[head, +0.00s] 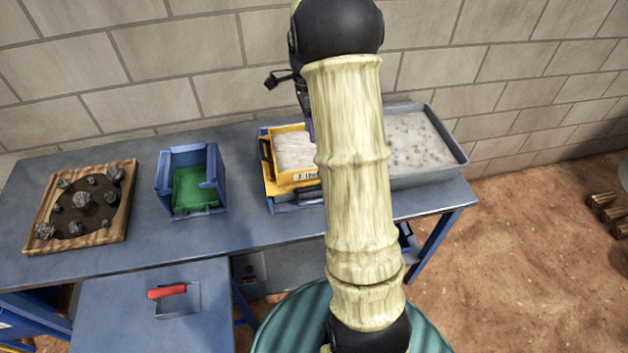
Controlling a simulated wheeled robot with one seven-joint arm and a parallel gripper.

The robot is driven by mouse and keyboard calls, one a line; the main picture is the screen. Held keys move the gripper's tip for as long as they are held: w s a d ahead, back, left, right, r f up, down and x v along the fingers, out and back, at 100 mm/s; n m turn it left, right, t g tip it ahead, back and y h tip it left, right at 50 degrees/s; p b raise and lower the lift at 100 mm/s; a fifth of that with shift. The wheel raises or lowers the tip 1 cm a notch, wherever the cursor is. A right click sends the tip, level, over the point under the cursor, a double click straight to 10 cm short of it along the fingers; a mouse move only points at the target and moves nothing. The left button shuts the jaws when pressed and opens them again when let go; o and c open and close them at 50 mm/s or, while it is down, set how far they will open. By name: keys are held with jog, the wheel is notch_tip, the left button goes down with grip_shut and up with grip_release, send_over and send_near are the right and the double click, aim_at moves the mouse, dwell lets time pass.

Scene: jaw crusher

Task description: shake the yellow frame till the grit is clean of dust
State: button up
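The yellow frame (284,184) is at the back middle of the blue bench, with pale grey material inside and a small label on its front. It sits over a blue holder (300,199), and my arm hides its right part. My gripper (309,130) is mostly hidden behind my arm, above the frame's right side. I cannot tell whether its fingers are open or touch the frame.
A grey tray of pale, speckled material (462,160) stands right of the frame. Left are a blue bin with a green floor (188,153) and a wooden board (118,212) with dark rocks. A red-handled scoop (178,310) lies on the lower table (110,330). A block wall (130,60) stands behind.

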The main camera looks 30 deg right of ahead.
aim_at(314, 186)
jog(key=s+f+p, duration=0.1)
jog(key=f, duration=0.4)
jog(key=s+f, duration=0.1)
jog(key=f, duration=0.5)
jog(key=s+a+f+p, duration=0.1)
jog(key=f, duration=0.5)
jog(key=shift+s+p, duration=0.2)
jog(key=shift+p, duration=0.1)
jog(key=shift+c, duration=0.5)
grip_shut()
